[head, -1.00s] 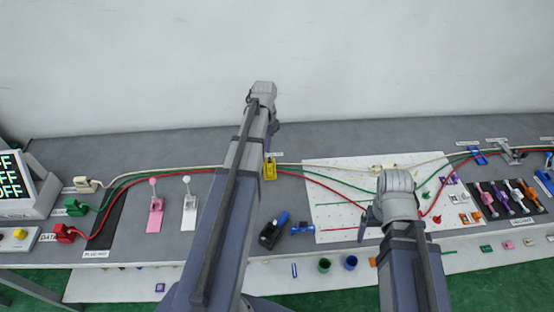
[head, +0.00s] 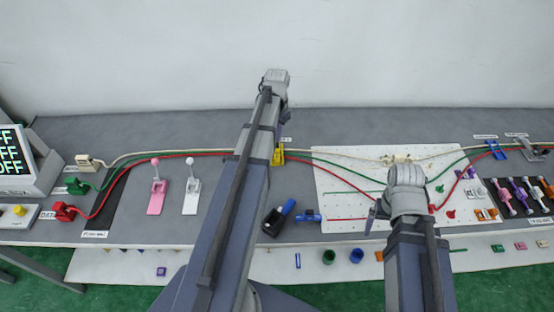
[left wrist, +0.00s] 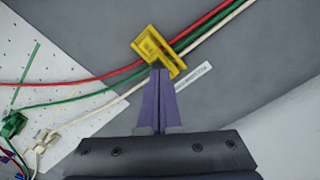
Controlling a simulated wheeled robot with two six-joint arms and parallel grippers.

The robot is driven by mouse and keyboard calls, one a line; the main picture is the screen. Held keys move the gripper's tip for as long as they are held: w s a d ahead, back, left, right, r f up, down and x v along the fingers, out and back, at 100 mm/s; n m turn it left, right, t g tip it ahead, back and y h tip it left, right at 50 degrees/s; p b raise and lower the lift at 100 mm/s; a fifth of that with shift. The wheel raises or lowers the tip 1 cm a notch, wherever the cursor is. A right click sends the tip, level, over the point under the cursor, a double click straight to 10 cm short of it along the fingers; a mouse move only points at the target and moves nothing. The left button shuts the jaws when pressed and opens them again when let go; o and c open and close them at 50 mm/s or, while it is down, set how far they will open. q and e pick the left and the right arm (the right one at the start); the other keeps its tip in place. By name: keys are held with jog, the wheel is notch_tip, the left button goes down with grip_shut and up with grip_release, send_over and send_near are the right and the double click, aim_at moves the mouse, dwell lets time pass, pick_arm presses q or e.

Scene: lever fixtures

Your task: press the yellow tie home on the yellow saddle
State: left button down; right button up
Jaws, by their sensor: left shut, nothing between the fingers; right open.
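The yellow saddle (head: 278,156) stands on the grey bench, partly behind my left arm in the head view. In the left wrist view the yellow saddle (left wrist: 151,42) has red, green and cream cables running to it from both sides. I cannot clearly tell the yellow tie apart from the saddle's yellow body. My left gripper (left wrist: 160,72) is shut and empty, its purple fingertips at the saddle's lower edge in that view; whether they touch cannot be told. My right gripper (head: 371,217) is open over the white pegboard, its fingers mostly hidden by its wrist.
A white pegboard (head: 340,172) lies right of the saddle. Pink (head: 156,190) and white (head: 191,190) levers stand to the left. A dark block with a blue part (head: 278,218) lies in front. The bench behind the saddle is clear to the wall.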

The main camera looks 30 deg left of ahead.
aim_at(277, 145)
pick_arm(q)
jog(key=shift+f+b, duration=0.35)
jog(key=shift+f, duration=0.5)
pick_arm(e)
jog(key=shift+f, duration=0.8)
pick_arm(q)
jog(key=shift+f+b, duration=0.6)
pick_arm(e)
jog(key=shift+f, duration=0.6)
pick_arm(q)
jog(key=shift+r, duration=0.1)
pick_arm(e)
jog(key=shift+r, duration=0.1)
pick_arm(q)
notch_tip(277, 145, up, 4)
jog(key=p, duration=0.4)
pick_arm(e)
notch_tip(277, 145, up, 4)
pick_arm(q)
jog(key=shift+r, duration=0.1)
pick_arm(e)
jog(key=shift+r, duration=0.1)
pick_arm(q)
notch_tip(277, 145, up, 8)
jog(key=p, duration=0.8)
pick_arm(e)
notch_tip(277, 145, up, 8)
jog(key=shift+f, duration=0.2)
